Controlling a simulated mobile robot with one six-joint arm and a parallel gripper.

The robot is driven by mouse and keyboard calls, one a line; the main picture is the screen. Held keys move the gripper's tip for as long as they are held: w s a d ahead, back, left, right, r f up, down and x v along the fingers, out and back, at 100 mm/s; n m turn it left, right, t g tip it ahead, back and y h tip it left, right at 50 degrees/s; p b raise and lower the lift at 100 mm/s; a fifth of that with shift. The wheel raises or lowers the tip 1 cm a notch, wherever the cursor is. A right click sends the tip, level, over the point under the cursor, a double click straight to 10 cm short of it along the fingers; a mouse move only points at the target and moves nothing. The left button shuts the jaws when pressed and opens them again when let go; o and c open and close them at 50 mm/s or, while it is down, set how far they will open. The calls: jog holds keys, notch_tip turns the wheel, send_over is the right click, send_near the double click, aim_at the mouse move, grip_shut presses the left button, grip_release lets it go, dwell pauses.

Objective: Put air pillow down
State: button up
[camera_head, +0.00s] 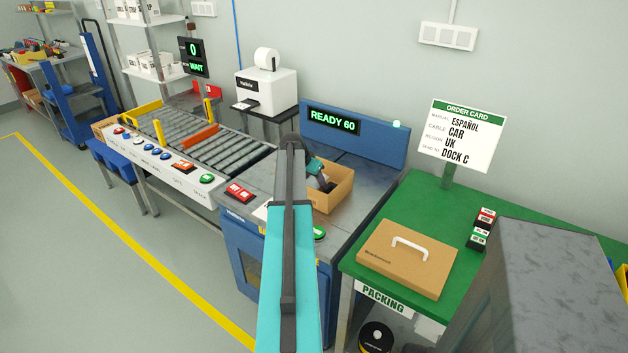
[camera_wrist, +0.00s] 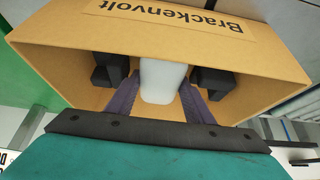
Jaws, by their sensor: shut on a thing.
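The air pillow (camera_wrist: 163,82) is a pale, whitish block in the wrist view. My gripper (camera_wrist: 160,95) is shut on it, with one dark finger on each side. Pillow and fingertips are inside an open cardboard box (camera_wrist: 70,40) marked "Brackenvolt". I cannot tell whether the pillow touches the box floor. In the head view the box (camera_head: 340,195) sits on the grey station top, with my gripper (camera_head: 319,180) reaching into it. My arm hides part of the box, and the pillow cannot be made out there.
Black blocky shapes (camera_wrist: 110,70) flank the pillow inside the box. A blue panel reading "READY 60" (camera_head: 335,122) stands behind it. A green packing table (camera_head: 420,200) at right bears a closed, handled carton (camera_head: 405,262). A roller conveyor (camera_head: 240,150) lies left.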

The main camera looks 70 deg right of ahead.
jog(key=shift+f+b, duration=0.35)
jog(key=shift+f, duration=0.25)
jog(key=o, duration=0.8)
jog(key=shift+r, duration=0.2)
jog(key=shift+r+p, duration=0.5)
jog(key=b+v, duration=0.1)
jog(key=v, duration=0.9)
jog(key=shift+f, duration=0.1)
jog(key=shift+b+v, duration=0.35)
jog(key=shift+v, duration=0.7)
